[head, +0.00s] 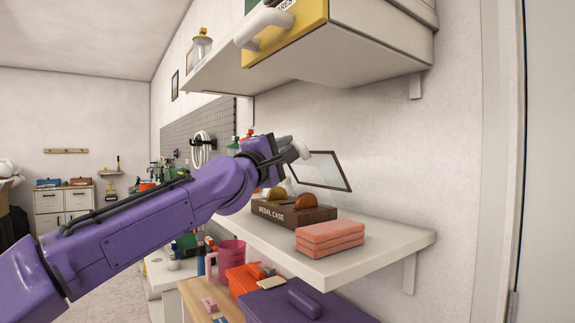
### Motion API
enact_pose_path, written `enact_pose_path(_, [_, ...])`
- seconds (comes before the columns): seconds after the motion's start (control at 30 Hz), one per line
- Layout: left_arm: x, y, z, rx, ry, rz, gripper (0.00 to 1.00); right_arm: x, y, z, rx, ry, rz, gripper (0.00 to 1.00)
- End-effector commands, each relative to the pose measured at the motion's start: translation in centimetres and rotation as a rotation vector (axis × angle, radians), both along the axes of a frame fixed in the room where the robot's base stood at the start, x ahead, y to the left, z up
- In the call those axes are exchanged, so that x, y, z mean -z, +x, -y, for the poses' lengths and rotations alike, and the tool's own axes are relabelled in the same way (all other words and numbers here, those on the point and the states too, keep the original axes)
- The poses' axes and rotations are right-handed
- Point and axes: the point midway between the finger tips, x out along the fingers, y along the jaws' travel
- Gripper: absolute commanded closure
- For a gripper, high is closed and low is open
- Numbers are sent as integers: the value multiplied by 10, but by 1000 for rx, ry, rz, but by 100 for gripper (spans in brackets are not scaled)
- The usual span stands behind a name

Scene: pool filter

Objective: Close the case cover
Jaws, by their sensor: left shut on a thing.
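A dark brown medal case (298,217) labelled "MEDAL CASE" sits on the white wall shelf, with round gold and brown medals (305,201) standing up in it. Its cover (322,170), a clear pane in a dark frame, stands raised and tilted above the back of the case, so the case is open. My left gripper (300,149) is at the cover's upper left edge and is shut on it. The wrist partly hides the fingers and that edge. My right gripper is not in view.
An upper shelf (350,62) with a yellow box (288,30) hangs above. Below stand a purple box (310,303) and an orange bin (243,279). The shelf's right end is clear.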

Motion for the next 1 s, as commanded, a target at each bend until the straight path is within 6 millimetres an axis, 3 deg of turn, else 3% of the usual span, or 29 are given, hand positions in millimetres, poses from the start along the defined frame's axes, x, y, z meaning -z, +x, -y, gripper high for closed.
enact_pose_path(0.63, [5,-2,-7,-4,0,-3,100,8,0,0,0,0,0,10])
enact_pose_path(0.67, [5,-2,-7,-4,0,-3,76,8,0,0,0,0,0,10])
enact_pose_path(0.7, [5,-2,-7,-4,0,-3,68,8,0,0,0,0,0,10])
enact_pose_path(1.0, [6,-4,-5,0,2,-3,68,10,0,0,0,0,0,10])
